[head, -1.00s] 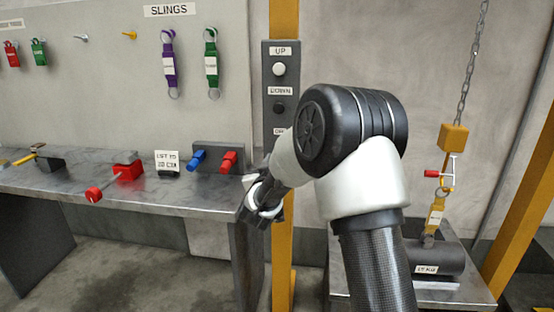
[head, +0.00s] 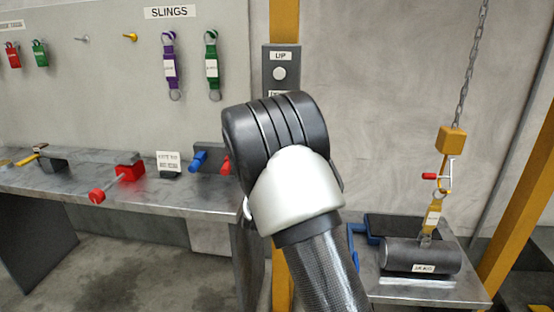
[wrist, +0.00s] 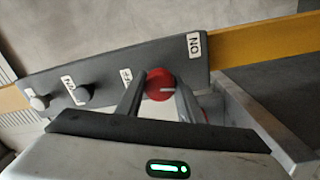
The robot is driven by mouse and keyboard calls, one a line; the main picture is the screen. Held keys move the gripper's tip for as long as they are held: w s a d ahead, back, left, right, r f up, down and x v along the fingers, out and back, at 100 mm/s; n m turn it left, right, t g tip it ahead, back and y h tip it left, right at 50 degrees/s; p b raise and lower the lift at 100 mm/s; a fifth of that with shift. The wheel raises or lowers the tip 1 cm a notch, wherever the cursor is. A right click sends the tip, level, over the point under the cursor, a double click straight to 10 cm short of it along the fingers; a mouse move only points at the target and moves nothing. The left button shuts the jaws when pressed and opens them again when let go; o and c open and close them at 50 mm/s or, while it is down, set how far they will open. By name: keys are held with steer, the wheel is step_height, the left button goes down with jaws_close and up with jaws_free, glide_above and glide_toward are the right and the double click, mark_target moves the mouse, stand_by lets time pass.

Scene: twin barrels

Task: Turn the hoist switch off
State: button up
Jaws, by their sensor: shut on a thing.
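The hoist switch is a red round knob (wrist: 156,82) on a dark control panel (wrist: 110,68), between an OFF label (wrist: 126,76) and an ON label (wrist: 195,45). A pale mark on the knob lies on its right side in the wrist view. My gripper (wrist: 157,93) is shut on the red knob, one finger on each side. In the head view only the top of the panel (head: 268,72) shows, with its UP label and white button (head: 279,73). My arm hides the switch and my gripper there.
A metal bench (head: 60,185) stands at left with a red clamp-like tool (head: 130,173) and blue and red pieces. At right a chain (head: 462,85) with a hook and yellow sling holds a dark cylinder (head: 405,254) at a low table. A yellow post (head: 284,18) carries the panel.

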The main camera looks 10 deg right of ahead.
steer(key=shift+d+n+p, duration=0.1)
steer(key=shift+n+p, duration=0.35)
steer(key=shift+n, duration=0.75)
steer(key=o, duration=1)
steer(key=shift+o, duration=0.2)
steer(key=shift+s, duration=0.1)
steer(key=shift+s+a, duration=0.2)
steer(key=shift+s, duration=0.05)
steer(key=p+v, duration=0.1)
steer(key=v, duration=1.5)
steer(key=shift+s, duration=0.35)
